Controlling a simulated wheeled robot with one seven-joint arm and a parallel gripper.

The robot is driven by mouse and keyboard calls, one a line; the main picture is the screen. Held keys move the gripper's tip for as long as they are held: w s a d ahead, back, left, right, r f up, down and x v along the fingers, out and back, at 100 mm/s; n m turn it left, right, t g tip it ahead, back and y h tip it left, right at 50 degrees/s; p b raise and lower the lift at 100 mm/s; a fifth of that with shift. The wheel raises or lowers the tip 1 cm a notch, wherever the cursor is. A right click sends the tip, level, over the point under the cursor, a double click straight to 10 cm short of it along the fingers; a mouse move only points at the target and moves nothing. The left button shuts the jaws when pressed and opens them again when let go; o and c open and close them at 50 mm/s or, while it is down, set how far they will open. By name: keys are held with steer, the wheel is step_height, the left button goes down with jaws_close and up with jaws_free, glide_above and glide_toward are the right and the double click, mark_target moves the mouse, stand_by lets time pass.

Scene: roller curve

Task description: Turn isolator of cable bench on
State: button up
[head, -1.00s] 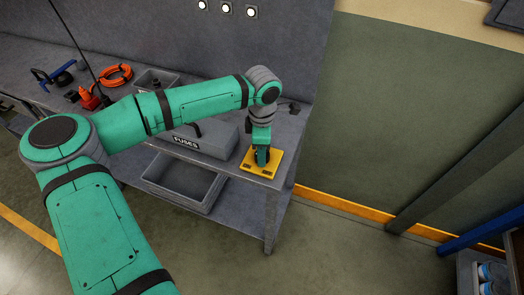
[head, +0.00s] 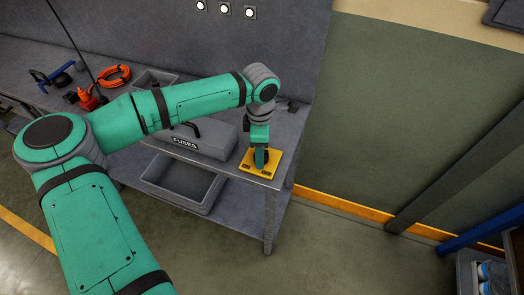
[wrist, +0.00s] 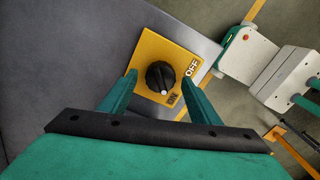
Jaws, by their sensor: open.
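The isolator is a yellow plate (head: 271,164) on the front right corner of the grey bench (head: 292,128). In the wrist view, its yellow face (wrist: 150,47) carries a black round knob (wrist: 159,75). The knob's white mark points down the picture, roughly toward the ON label (wrist: 172,99). The OFF label (wrist: 192,68) is up and right of the knob. My gripper (wrist: 160,80) is open, with one green finger on each side of the knob and gaps visible. In the head view my gripper (head: 261,160) points down over the plate and hides most of the knob.
A grey FUSES box (head: 205,140) stands left of the plate, with an open grey bin (head: 180,185) on the shelf below. An orange cable coil (head: 115,75) and tools lie farther left.

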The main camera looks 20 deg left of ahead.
step_height(320, 180, up, 10)
steer(key=shift+d, duration=0.15)
steer(key=shift+w, duration=0.15)
stand_by(0.4)
